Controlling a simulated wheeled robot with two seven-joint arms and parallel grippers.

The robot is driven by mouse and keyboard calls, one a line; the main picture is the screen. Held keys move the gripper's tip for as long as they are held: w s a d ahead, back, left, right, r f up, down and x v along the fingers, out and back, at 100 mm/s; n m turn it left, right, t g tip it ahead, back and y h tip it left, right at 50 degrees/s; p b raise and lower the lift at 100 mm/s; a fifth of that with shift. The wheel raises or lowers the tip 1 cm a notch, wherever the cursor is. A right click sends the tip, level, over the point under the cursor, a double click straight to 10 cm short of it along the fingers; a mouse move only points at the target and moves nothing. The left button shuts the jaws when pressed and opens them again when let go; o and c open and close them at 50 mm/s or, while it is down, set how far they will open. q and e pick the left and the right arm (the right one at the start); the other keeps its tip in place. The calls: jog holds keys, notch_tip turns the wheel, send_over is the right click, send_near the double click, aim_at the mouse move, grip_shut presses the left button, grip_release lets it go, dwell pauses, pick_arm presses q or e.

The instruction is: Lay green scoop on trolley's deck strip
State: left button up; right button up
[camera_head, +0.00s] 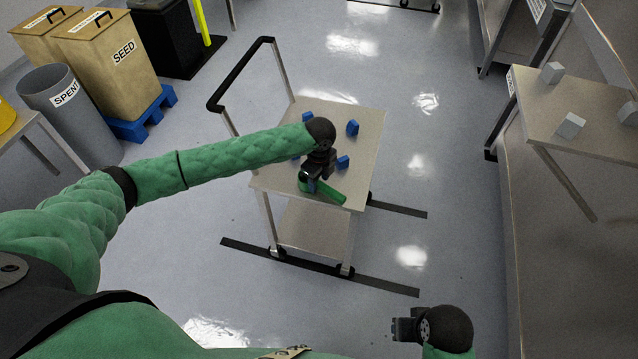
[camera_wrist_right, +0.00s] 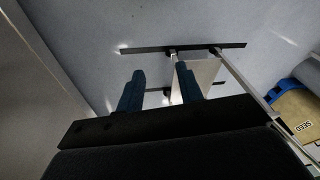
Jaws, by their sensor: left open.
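The green scoop (camera_head: 330,193) lies on the trolley's top deck (camera_head: 369,130), near the front edge in the head view. My left gripper (camera_head: 311,184) is open over the scoop's left end and hides part of it. I cannot tell whether its fingers touch the scoop. Several blue blocks (camera_head: 352,128) sit on the deck around the gripper. I cannot make out a separate deck strip; my arm covers part of the deck. My right gripper (camera_head: 400,328) is low at the bottom right, away from the trolley. Its fingers stand apart with nothing between them in the right wrist view (camera_wrist_right: 156,92).
The trolley's black handle (camera_head: 238,72) rises at its back left. Black floor strips (camera_head: 318,266) lie by its wheels. A bench with grey cubes (camera_head: 570,125) stands right. A grey SPENT bin (camera_head: 62,107) and SEED bins (camera_head: 112,62) stand left. Floor right of the trolley is clear.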

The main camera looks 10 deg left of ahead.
aim_at(319, 182)
pick_arm(q)
notch_tip(319, 182, up, 9)
jog(key=b, duration=0.1)
jog(key=s+d+f+n+t+h, duration=0.15)
jog(key=s+d+f+n, duration=0.25)
jog(key=s+d, duration=0.4)
jog(key=s+d+f+n+h, duration=0.35)
jog(key=s+d, duration=0.25)
jog(key=s, duration=0.4)
jog(key=s+a+f+n+y, duration=0.1)
jog(key=s+a+f+n, duration=0.1)
jog(key=s+a+n, duration=0.3)
jog(key=s+a+f+n+t+y, duration=0.1)
jog(key=s+a+n, duration=0.4)
jog(key=s, duration=0.8)
jog(key=f+n, duration=0.1)
jog(key=n, duration=0.2)
jog(key=shift+a+y, duration=0.3)
jog(key=shift+a, duration=0.05)
pick_arm(e)
jog(key=a+f, duration=0.1)
jog(key=w+a+f, duration=0.1)
jog(key=shift+a+f+t+y, duration=0.2)
jog(key=shift+f+t+y, duration=0.15)
jog(key=shift+t+y, duration=0.05)
